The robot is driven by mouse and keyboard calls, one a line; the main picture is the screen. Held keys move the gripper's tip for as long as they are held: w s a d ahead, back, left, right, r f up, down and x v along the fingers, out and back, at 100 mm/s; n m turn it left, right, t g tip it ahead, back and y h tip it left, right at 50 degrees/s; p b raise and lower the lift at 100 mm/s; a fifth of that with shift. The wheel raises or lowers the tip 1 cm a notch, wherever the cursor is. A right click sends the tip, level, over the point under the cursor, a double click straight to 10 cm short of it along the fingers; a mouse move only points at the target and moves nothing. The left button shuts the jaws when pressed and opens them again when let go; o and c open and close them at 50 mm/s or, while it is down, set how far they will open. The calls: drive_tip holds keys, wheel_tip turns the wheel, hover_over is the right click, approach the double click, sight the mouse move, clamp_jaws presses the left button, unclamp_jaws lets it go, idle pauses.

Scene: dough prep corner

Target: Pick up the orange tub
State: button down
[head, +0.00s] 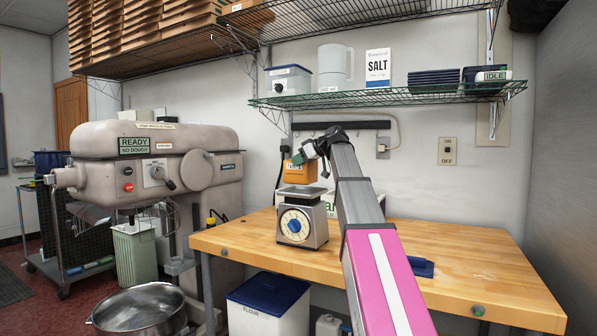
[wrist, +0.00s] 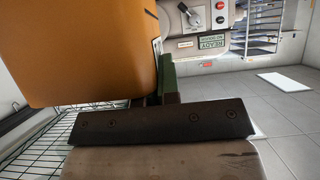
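The orange tub (head: 301,173) shows in the head view over the plate of the scale (head: 299,224). In the wrist view the tub (wrist: 80,50) fills the upper left, close against the dark bar of my gripper. A green and brown finger part (wrist: 168,80) stands right beside the tub's edge. The rest of the fingers is hidden, so their grip on the tub does not show.
The wooden table (head: 470,262) is mostly bare to the right, with a dark blue item (head: 421,267) near my arm. A wire shelf (head: 400,97) hangs above my gripper. The mixer (head: 150,160) stands at the left. A flour bin (head: 268,305) is under the table.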

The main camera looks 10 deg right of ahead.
drive_tip(key=a+r, duration=0.7)
drive_tip(key=a, duration=0.4)
drive_tip(key=shift+a, duration=0.35)
wheel_tip(320, 180, up, 5)
drive_tip(key=shift+f, duration=0.1)
drive_tip(key=shift+s, duration=0.2)
idle(0.3)
